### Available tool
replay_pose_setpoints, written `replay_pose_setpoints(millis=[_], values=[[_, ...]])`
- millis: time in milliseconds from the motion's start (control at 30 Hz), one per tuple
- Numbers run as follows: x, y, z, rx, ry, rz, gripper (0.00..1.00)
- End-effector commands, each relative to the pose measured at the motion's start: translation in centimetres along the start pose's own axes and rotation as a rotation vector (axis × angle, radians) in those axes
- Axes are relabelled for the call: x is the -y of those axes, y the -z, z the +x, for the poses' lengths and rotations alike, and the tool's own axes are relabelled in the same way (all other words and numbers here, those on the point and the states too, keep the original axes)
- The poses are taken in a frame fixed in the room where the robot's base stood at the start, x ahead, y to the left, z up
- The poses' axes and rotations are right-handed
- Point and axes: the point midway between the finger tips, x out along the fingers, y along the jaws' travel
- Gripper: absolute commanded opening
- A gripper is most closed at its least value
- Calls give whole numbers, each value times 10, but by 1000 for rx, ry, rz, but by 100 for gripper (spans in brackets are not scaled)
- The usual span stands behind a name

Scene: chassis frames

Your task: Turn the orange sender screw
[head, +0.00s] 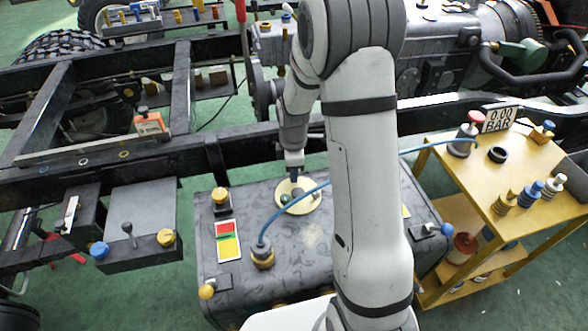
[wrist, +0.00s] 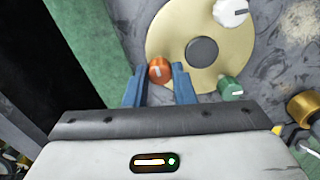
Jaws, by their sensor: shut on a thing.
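The orange sender screw (wrist: 159,70) sits near the edge of a round cream plate (wrist: 172,35); a light slot line shows on its head. My gripper (wrist: 158,78) has its two blue fingers on either side of the screw, shut on it. A white knob (wrist: 230,12) and a green knob (wrist: 230,88) sit elsewhere on the plate, around a dark grey central disc (wrist: 202,51). In the head view, my gripper (head: 295,175) points down at the cream plate (head: 311,203) on the patterned grey tank (head: 330,240); the orange screw cannot be made out there.
A blue hose (head: 405,151) runs from a brass fitting (head: 263,255) on the tank, past my arm, to the yellow cart (head: 532,155) at right. A red and yellow card (head: 228,240) lies left of the plate. Black chassis rails (head: 60,175) run behind.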

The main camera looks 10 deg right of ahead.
Motion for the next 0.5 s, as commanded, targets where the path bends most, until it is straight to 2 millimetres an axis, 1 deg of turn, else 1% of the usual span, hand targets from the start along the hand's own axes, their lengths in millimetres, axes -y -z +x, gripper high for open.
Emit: replay_pose_setpoints(millis=[67, 100, 333, 500], values=[[-1, 0, -1, -1, -4, 1, 0], [-1, 0, -1, -1, -4, 1, 25], [-1, 0, 0, 0, -2, 1, 44], [0, 0, 0, 0, -1, 1, 45]])
